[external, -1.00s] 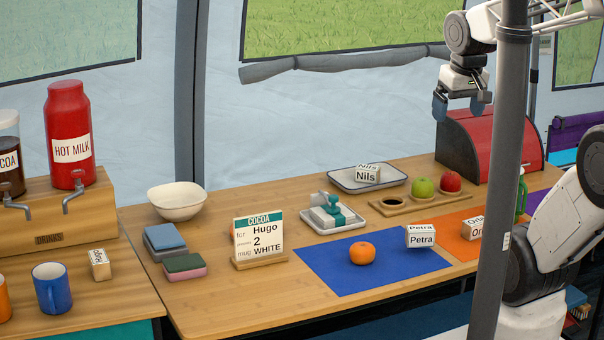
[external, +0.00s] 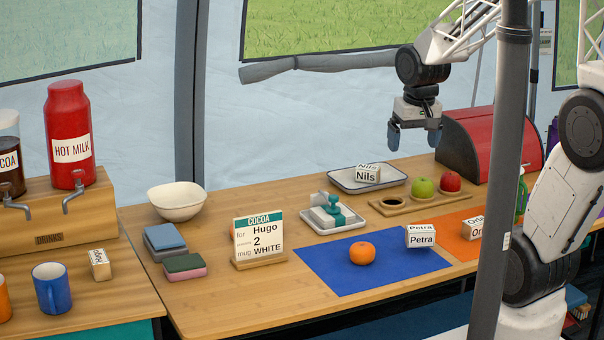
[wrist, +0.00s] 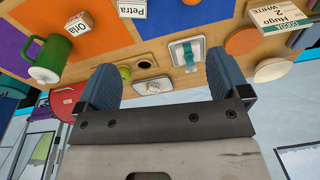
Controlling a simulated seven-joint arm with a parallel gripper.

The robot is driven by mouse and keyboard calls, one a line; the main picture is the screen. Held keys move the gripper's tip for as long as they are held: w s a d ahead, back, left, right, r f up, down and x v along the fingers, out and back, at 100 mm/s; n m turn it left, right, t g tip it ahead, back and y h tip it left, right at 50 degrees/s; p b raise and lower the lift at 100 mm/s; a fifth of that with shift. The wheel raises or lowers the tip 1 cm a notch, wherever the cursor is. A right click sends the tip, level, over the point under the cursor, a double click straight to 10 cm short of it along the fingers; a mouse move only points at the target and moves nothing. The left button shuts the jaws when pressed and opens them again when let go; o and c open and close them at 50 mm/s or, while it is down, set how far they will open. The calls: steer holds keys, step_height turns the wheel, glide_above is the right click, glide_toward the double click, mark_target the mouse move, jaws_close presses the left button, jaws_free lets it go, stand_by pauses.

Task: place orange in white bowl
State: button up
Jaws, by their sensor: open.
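An orange (external: 362,253) rests on the blue mat (external: 328,275) in the external view, left of the Petra name block (external: 421,237). The white bowl (external: 177,203) stands upright at the back left of the table and looks empty. My gripper (external: 414,141) hangs in the air with fingers down, above the back of the table, up and right of the orange. It is open and empty. In the wrist view its two blue fingers (wrist: 163,78) are spread apart, and the white bowl (wrist: 272,69) shows at the right.
A cocoa sign (external: 259,241) stands between orange and bowl, with an orange-coloured round thing (wrist: 243,41) behind it. A tray with a teal-handled item (external: 333,215), a Nils block (external: 368,174), apples (external: 423,187) and a red bread box (external: 485,145) are nearby.

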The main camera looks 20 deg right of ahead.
steer(key=w+a+f+g, duration=0.1)
steer(key=w+a+f, duration=0.35)
steer(key=f, duration=0.55)
steer(key=m, duration=0.2)
glide_above(363, 245)
steer(key=shift+g, duration=0.3)
step_height(363, 245, down, 11)
steer(key=shift+r, duration=0.2)
steer(key=shift+a+f, duration=0.1)
steer(key=shift+f, duration=0.3)
steer(key=shift+w+f, duration=0.1)
steer(key=shift+f, duration=1.15)
steer(key=shift+f, duration=0.1)
steer(key=shift+f, duration=2.5)
